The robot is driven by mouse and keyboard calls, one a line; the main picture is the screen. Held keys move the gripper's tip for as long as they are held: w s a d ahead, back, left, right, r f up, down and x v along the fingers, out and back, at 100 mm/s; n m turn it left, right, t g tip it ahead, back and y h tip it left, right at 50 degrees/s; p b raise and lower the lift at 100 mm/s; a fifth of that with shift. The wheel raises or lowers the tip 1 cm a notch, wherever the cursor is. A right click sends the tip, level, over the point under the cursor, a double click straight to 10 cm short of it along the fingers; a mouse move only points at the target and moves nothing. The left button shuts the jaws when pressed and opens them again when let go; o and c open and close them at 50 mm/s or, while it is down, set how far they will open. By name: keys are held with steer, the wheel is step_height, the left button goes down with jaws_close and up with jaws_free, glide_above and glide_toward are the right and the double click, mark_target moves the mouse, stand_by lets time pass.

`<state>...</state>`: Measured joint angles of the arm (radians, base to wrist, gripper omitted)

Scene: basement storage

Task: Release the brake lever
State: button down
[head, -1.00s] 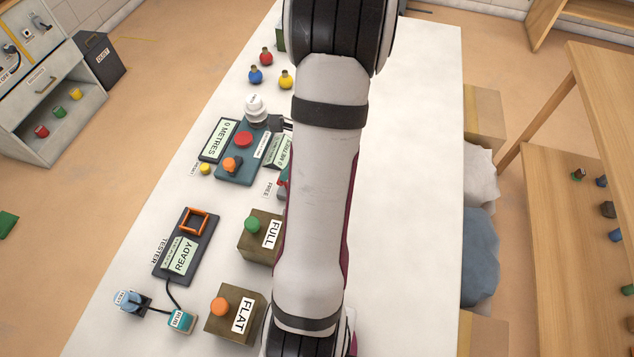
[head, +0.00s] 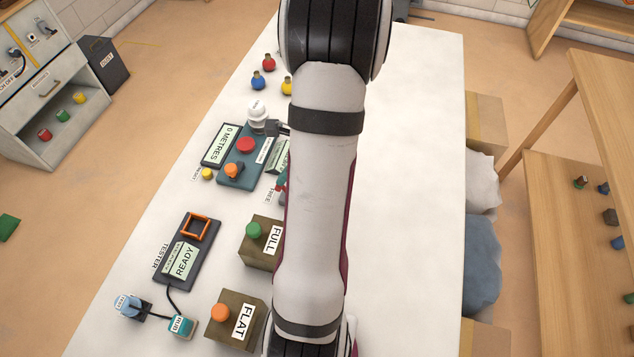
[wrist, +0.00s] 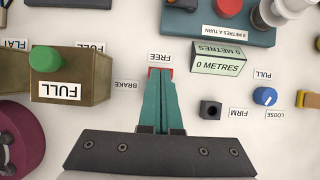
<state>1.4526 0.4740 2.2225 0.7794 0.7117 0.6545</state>
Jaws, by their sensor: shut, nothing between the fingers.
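My gripper (wrist: 160,74) shows in the wrist view with its two teal fingers together, shut and empty. A small red piece (wrist: 167,70), seemingly part of the brake lever, shows at the fingertips, just below the FREE label (wrist: 160,57). The fingers hide the rest of the lever. I cannot tell whether the tips touch it. The BRAKE label (wrist: 127,85) lies left of the fingers.
In the wrist view a box marked FULL with a green button (wrist: 46,59) stands left. A METRES display (wrist: 219,58), a dark block (wrist: 210,109) and a blue knob (wrist: 264,96) lie right. In the head view the white table (head: 410,200) is clear right of my arm.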

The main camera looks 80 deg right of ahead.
steer(key=w+r+v, duration=0.1)
steer(key=v, duration=1.2)
steer(key=shift+w, duration=0.35)
steer(key=shift+w+f, duration=0.1)
steer(key=w+a+r+n+g+y, duration=0.1)
steer(key=w+a+r+n+g, duration=0.25)
steer(key=w+a+n, duration=1)
steer(key=s+a+n, duration=0.3)
steer(key=a+n, duration=0.2)
steer(key=a, duration=0.2)
steer(key=s+a+f+n+g, duration=0.1)
steer(key=s+a+n, duration=0.3)
steer(key=a+n, duration=0.2)
steer(key=s+a+n+g, duration=0.1)
steer(key=s+a+n, duration=0.3)
steer(key=a+n, duration=0.2)
steer(key=shift+a+f+y, duration=0.25)
steer(key=shift+a+y, duration=0.15)
steer(key=shift+a, duration=0.5)
